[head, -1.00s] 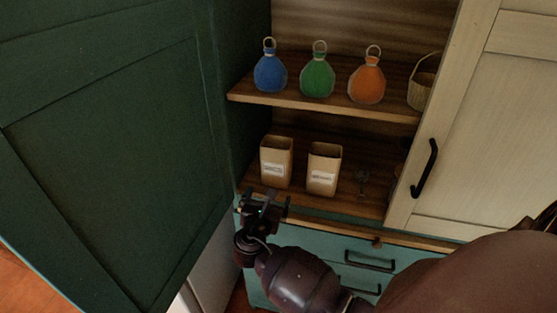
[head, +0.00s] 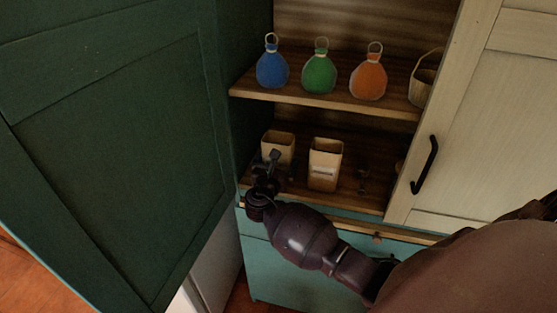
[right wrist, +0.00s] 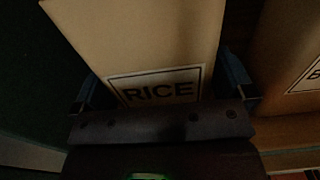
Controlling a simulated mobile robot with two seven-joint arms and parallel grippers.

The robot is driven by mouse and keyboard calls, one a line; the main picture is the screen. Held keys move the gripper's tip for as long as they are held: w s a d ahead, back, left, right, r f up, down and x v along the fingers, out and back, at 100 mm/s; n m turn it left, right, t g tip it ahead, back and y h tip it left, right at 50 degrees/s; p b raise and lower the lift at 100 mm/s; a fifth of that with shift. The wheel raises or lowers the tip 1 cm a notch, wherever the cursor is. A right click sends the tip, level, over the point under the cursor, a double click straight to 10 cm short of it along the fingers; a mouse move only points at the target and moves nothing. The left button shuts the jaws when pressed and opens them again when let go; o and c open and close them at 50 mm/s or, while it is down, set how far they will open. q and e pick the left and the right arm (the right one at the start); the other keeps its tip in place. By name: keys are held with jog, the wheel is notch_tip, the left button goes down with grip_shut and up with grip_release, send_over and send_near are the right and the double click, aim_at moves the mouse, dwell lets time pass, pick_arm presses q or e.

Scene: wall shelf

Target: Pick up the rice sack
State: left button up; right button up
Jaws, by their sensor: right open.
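The rice sack (head: 279,142) is an open-topped tan paper bag on the lower shelf at the left, partly hidden behind my right gripper in the head view. In the right wrist view the rice sack (right wrist: 140,45) fills the middle, its white label reading RICE. My right gripper (head: 268,163) is open in front of it. In the wrist view its two blue-grey fingers (right wrist: 165,85) stand on the left and right of the sack's lower part. I cannot tell whether they touch it. My left gripper is not in view.
A second tan sack (head: 325,165) stands close to the right, also seen in the wrist view (right wrist: 290,50). Blue, green and orange bottles and a basket (head: 422,85) are on the upper shelf (head: 330,100). A green door (head: 120,140) is at the left.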

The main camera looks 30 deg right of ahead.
jog(key=shift+x, duration=0.8)
jog(key=shift+c, duration=0.2)
jog(key=c, duration=0.9)
